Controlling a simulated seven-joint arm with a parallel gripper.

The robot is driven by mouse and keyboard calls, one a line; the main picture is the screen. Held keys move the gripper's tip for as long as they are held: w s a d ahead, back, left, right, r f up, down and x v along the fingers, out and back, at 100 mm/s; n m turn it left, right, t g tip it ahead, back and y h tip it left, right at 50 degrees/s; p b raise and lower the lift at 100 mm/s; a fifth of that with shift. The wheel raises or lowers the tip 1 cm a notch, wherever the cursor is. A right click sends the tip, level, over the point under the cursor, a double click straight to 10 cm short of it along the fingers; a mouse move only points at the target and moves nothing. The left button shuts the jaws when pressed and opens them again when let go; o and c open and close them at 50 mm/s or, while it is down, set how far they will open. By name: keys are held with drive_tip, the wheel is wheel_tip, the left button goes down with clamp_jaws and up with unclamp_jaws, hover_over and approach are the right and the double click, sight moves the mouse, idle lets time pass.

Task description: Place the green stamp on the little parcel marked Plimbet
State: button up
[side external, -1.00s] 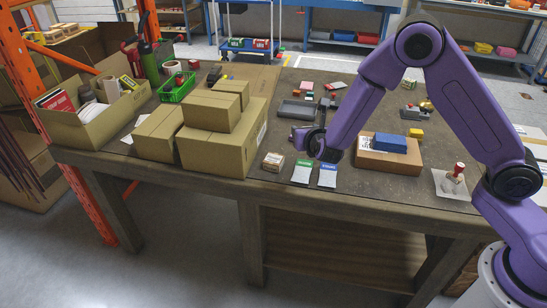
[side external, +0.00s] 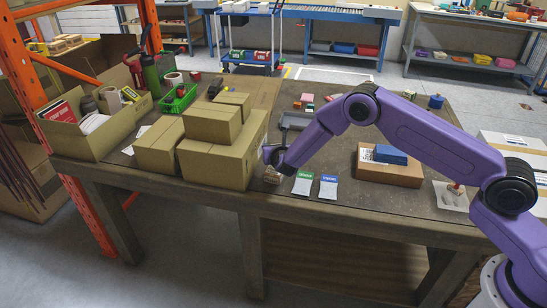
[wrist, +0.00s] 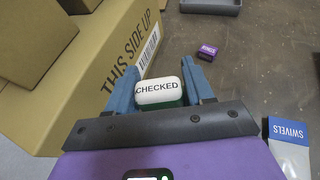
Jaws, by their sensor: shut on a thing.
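My gripper (wrist: 162,92) is shut on the green stamp (wrist: 157,92), a block with a white top reading "CHECKED" and a green part below it. In the side view my gripper (side external: 271,163) is over a little brown parcel (side external: 272,176) near the table's front edge, right of the large carton. The gripper partly covers this parcel, and no marking on it can be read. The stamp's underside and any gap to the parcel are hidden. The parcel does not show in the wrist view, where the stamp and gripper block the area beneath.
Stacked cartons (side external: 225,160) stand close to the gripper's left. A green-topped packet (side external: 303,184) and a blue-topped "SWIVELS" packet (side external: 328,187) lie to the right. A small purple box (wrist: 207,52) and a grey tray (wrist: 211,5) are farther back.

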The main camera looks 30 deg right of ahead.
drive_tip(key=shift+w+f, duration=0.45)
drive_tip(key=shift+f, duration=0.15)
drive_tip(key=shift+a+f, duration=0.1)
drive_tip(key=shift+f, duration=1.35)
drive_tip(key=shift+f, duration=0.15)
drive_tip(key=o, duration=1)
drive_tip(key=shift+o, duration=0.2)
drive_tip(key=shift+s+r, duration=0.1)
drive_tip(key=shift+r, duration=0.1)
drive_tip(key=v, duration=1.1)
drive_tip(key=shift+s+a, duration=0.2)
drive_tip(key=shift+s, duration=0.15)
drive_tip(key=shift+r, duration=0.15)
